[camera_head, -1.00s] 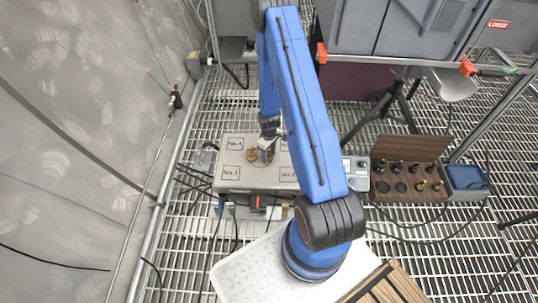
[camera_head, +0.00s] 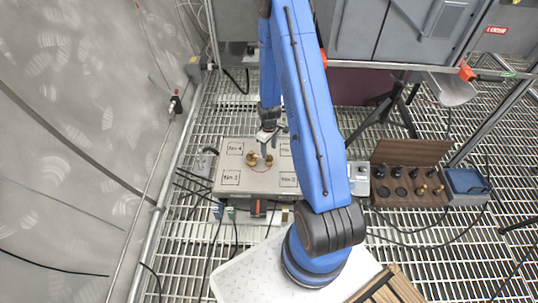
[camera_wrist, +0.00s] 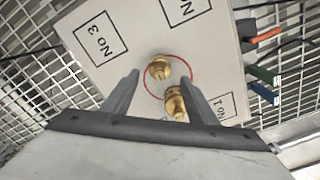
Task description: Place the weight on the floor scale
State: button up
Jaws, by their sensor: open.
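The floor scale (camera_head: 236,178) is a pale box on the grating, with a red circle in the middle of its top and numbered squares around it. Two brass weights stand on its top. One weight (camera_wrist: 158,68) is inside the red circle; it also shows in the head view (camera_head: 252,160). The other weight (camera_wrist: 175,104) is close beside it, at the circle's edge in the wrist view, and also shows in the head view (camera_head: 268,160). My gripper (camera_wrist: 160,77) is open above the scale, and both weights appear between its fingers in the wrist view. Contact cannot be told.
A wooden case (camera_head: 408,188) with several dark and brass weights stands open on the right, with a blue box (camera_head: 466,184) beside it. Cables run over the grating around the scale. Grey cabinets (camera_head: 400,35) stand behind. A pale wall (camera_head: 80,130) bounds the left.

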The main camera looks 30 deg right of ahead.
jog(key=shift+r, duration=2)
jog(key=s+a+r+m+t, duration=0.1)
jog(key=s+a+r, duration=0.15)
jog(key=r, duration=0.75)
jog(key=s+a+r, duration=0.1)
jog(key=a+r, duration=0.2)
jog(key=r, duration=0.7)
jog(key=s+a+r+m+t, duration=0.1)
jog(key=a+r, duration=0.1)
jog(key=r, duration=0.7)
jog(key=s+a+r+m+t, duration=0.1)
jog(key=s+a+r, duration=0.3)
jog(key=s+r, duration=0.5)
jog(key=s+a+r+m+t, duration=0.1)
jog(key=s+a+r, duration=0.3)
jog(key=s+r, duration=0.5)
jog(key=s, duration=0.8)
jog(key=shift+r+t, duration=0.3)
jog(key=shift+t, duration=0.1)
jog(key=shift+w+a, duration=0.1)
